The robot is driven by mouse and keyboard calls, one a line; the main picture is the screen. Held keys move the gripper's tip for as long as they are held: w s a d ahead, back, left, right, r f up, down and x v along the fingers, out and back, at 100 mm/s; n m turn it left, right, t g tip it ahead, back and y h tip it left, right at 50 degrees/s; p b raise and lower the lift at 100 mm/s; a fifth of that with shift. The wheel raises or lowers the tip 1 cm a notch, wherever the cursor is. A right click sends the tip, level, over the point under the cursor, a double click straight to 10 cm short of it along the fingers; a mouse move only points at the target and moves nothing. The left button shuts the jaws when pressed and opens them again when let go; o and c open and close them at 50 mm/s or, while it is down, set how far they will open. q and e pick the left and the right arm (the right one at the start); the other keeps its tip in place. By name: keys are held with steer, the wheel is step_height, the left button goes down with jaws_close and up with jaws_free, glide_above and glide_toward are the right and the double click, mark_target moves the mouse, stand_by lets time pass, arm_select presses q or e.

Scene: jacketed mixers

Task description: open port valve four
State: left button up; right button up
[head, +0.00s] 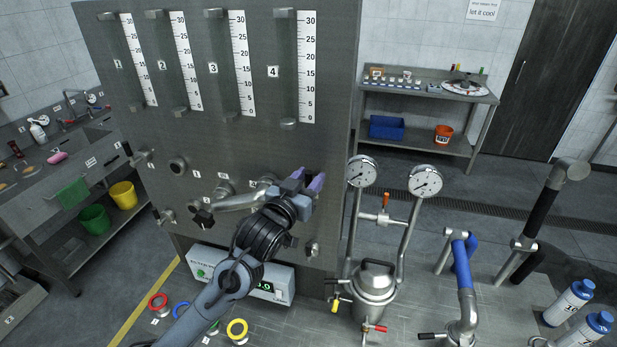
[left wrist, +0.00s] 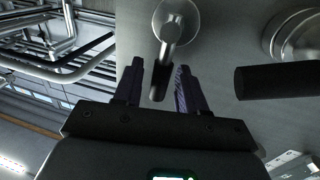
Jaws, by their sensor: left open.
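My left gripper (head: 308,183) is in front of the right part of the grey panel, below the sight tube marked 4 (head: 273,72). In the left wrist view its two dark fingers (left wrist: 157,90) are open. A black lever (left wrist: 160,82) on a bent metal stem (left wrist: 174,32) reaches down into the gap between them, apparently not clamped. In the head view my gripper and arm hide this lever, and I cannot read a number on it.
Another black handle (left wrist: 275,80) sticks out close to the right finger in the left wrist view. A further valve (head: 312,249) sits lower on the panel. Two pressure gauges (head: 425,181) stand on pipes above a steel vessel (head: 374,284) to the right.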

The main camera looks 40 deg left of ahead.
arm_select(q)
jaws_close()
stand_by(0.3)
steer(key=shift+w, duration=0.1)
